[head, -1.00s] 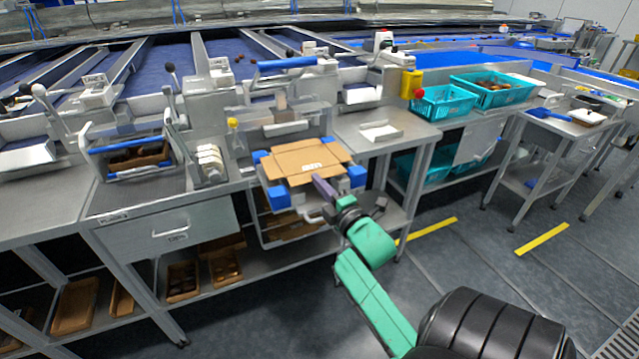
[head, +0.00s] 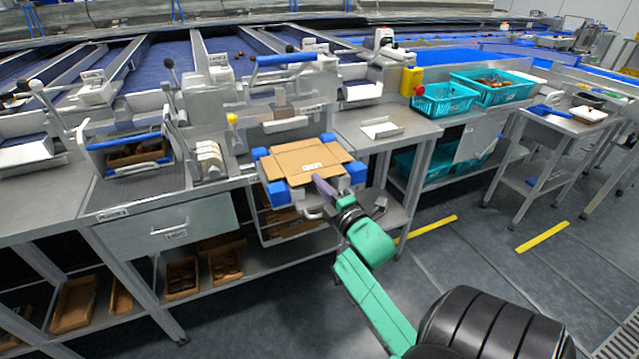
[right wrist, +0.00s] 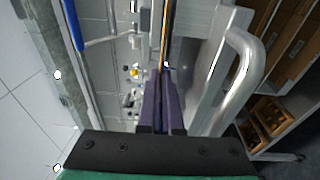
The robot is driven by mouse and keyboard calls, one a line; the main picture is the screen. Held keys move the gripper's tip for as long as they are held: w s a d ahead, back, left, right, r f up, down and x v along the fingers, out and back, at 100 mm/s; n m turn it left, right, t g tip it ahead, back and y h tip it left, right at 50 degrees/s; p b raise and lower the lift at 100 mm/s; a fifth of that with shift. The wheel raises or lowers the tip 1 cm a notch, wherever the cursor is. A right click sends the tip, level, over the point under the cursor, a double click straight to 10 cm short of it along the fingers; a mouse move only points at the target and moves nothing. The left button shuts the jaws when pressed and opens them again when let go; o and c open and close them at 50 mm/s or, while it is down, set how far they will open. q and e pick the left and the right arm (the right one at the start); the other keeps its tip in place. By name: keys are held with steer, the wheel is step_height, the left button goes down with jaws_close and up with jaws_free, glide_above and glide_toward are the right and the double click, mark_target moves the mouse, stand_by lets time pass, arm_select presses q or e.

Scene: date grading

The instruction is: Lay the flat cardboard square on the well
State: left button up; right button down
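The flat cardboard square (head: 300,158) is a brown sheet with a small white label near its front edge. In the head view it lies level over the well, whose blue corner blocks (head: 281,193) show around it. The well's inside is hidden under the sheet, and I cannot tell whether the sheet touches the blocks. My right gripper (head: 321,186) is at the sheet's front edge. In the right wrist view its purple fingers (right wrist: 162,78) are closed on the cardboard, seen edge-on as a thin brown line (right wrist: 166,35). My left gripper is out of view.
A metal handle (right wrist: 240,70) runs close beside the fingers in the right wrist view. A blue-handled carrier (head: 130,152) and white pieces (head: 209,160) stand left of the well. A white tray (head: 381,129) and teal crates (head: 444,100) are to the right.

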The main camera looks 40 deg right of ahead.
steer(key=shift+f, duration=0.2)
stand_by(0.3)
steer(key=c, duration=1)
jaws_free()
steer(key=shift+f, duration=0.1)
steer(key=shift+f+b, duration=0.4)
steer(key=shift+f, duration=0.2)
